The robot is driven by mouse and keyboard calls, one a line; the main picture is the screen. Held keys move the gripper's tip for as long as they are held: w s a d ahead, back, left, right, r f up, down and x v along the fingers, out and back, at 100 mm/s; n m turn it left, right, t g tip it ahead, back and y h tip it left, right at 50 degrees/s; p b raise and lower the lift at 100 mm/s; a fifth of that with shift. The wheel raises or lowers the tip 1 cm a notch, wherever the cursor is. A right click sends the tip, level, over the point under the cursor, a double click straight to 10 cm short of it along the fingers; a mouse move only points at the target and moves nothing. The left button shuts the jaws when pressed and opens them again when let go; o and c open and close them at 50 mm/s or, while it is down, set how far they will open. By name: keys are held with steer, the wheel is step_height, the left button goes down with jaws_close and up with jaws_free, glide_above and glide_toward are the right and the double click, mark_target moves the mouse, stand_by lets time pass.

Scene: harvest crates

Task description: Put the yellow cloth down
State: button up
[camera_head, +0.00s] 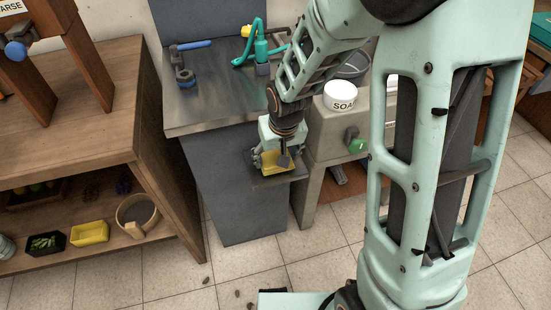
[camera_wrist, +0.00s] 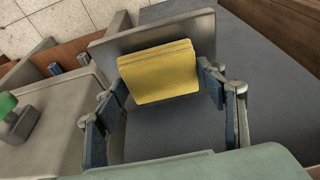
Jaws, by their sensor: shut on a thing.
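The yellow cloth (camera_wrist: 158,72) looks like a folded square with layered edges. In the wrist view it sits between the two fingers of my gripper (camera_wrist: 165,105), which is shut on it. In the head view the yellow cloth (camera_head: 277,161) shows just below my gripper (camera_head: 272,156), partly hidden by it. Both are over a small grey shelf (camera_head: 283,179) that juts from the front of the dark grey cabinet. The grey shelf (camera_wrist: 190,28) also shows behind the cloth in the wrist view. I cannot tell whether the cloth touches it.
A metal worktop (camera_head: 215,105) with blue and green tools is behind and left. A white soap tub (camera_head: 340,96) stands on the grey basin unit to the right. A wooden shelf unit (camera_head: 75,125) is at left, with a yellow tray (camera_head: 90,233) low down. The tiled floor is mostly clear.

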steer(key=shift+f, duration=0.35)
steer(key=shift+f, duration=0.2)
steer(key=o, duration=1.3)
steer(key=shift+r, duration=0.15)
steer(key=shift+r, duration=0.25)
steer(key=p+v, duration=0.3)
steer(key=v, duration=0.8)
steer(key=shift+s+r, duration=0.15)
steer(key=shift+r, duration=0.2)
